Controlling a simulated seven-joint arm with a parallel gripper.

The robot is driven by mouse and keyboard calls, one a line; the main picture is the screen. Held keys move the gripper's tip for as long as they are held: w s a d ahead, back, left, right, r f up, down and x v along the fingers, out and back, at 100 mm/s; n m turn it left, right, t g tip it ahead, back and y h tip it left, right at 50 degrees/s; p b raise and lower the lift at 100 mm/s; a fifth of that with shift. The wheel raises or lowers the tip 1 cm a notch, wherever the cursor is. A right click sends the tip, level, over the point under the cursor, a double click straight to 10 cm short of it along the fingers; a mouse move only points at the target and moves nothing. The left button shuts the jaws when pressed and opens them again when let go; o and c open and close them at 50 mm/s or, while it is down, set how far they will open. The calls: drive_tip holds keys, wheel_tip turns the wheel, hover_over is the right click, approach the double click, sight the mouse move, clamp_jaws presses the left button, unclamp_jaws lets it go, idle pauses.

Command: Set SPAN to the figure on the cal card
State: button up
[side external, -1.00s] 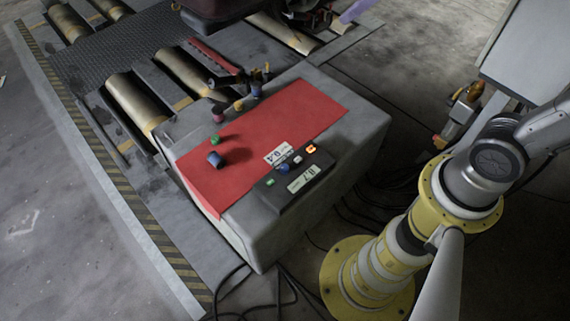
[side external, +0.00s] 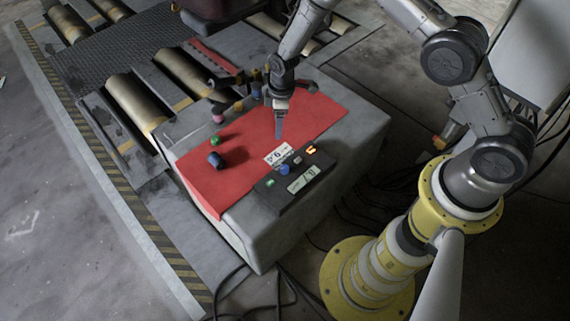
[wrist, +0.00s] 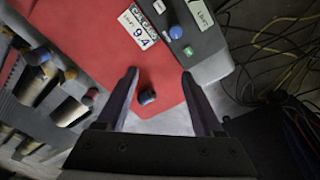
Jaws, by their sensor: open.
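The cal card (side external: 277,155) lies on the red mat beside the dark control panel (side external: 278,198). In the wrist view the card (wrist: 139,27) seems to read 9.4; its smaller print is hard to read. The panel carries a blue knob (side external: 284,169), also in the wrist view (wrist: 176,32), a green button (side external: 270,183), a pale button (side external: 297,159), a lit orange button (side external: 311,150) and a display (side external: 304,180) whose figure is unclear. I cannot tell which control is SPAN. My gripper (wrist: 158,77) is open and empty, above the mat, apart from the panel.
The red mat (side external: 240,150) covers much of a grey block. A dark blue-ended cylinder (side external: 215,159) and a green piece (side external: 215,141) stand on it. More small capped parts (side external: 219,108) lie at its far edge. Metal rollers (side external: 182,74) are beyond; cables lie on the floor.

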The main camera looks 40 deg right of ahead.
drive_tip(key=g, duration=0.1)
approach(285, 168)
wheel_tip(285, 168, down, 9)
drive_tip(key=shift+r, duration=0.15)
idle(0.4)
clamp_jaws()
